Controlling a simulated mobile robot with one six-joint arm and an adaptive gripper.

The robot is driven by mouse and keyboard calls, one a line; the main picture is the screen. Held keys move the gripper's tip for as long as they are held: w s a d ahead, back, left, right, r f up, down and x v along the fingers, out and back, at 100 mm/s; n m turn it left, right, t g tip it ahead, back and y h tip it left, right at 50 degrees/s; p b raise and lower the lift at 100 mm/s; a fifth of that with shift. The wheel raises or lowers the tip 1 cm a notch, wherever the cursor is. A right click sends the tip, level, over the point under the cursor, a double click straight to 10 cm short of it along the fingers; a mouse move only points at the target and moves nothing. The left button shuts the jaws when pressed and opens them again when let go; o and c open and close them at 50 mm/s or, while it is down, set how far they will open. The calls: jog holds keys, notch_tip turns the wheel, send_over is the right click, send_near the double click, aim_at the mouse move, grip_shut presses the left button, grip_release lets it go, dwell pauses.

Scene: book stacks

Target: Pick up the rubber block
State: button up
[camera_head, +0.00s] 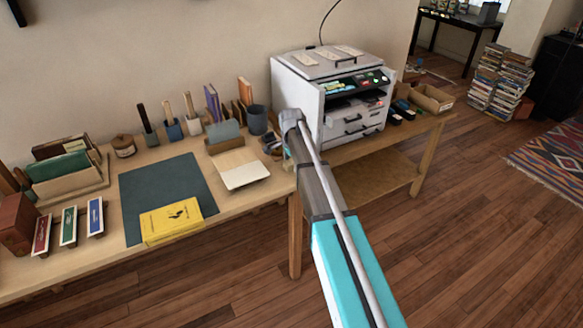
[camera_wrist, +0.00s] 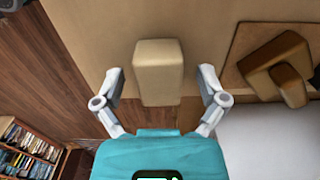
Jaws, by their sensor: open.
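A tan block with rounded edges, which looks like the rubber block (camera_wrist: 158,70), lies on a light brown surface (camera_wrist: 95,30) in the wrist view. My gripper (camera_wrist: 160,86) is open, with one finger to each side of the block's lower part in the picture. Clear gaps show between the fingers and the block; how far above it they are I cannot tell. In the head view my arm reaches toward the left side of the white printer, and my gripper's fingers and the block cannot be made out there.
In the wrist view, brown blocky things (camera_wrist: 275,65) and a white surface (camera_wrist: 270,140) lie to the right. In the head view, the white printer (camera_head: 300,75) stands beside my arm; a dark mat (camera_head: 145,190), a yellow book (camera_head: 172,220) and holders crowd the desk.

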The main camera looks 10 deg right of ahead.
dwell(0.4)
jog(key=c, duration=1)
jog(key=shift+r, duration=0.2)
notch_tip(320, 180, up, 2)
jog(key=shift+p, duration=1.25)
jog(key=shift+s+a+r+p, duration=0.1)
jog(key=shift+s+r+p, duration=1.7)
jog(key=shift+s, duration=0.55)
jog(key=shift+s+d+r+p, duration=0.1)
jog(key=shift+s+r+p, duration=1.65)
jog(key=shift+s, duration=0.55)
jog(key=shift+s+a+r+p, duration=0.1)
jog(key=shift+s+r+p, duration=1.7)
jog(key=shift+s, duration=0.55)
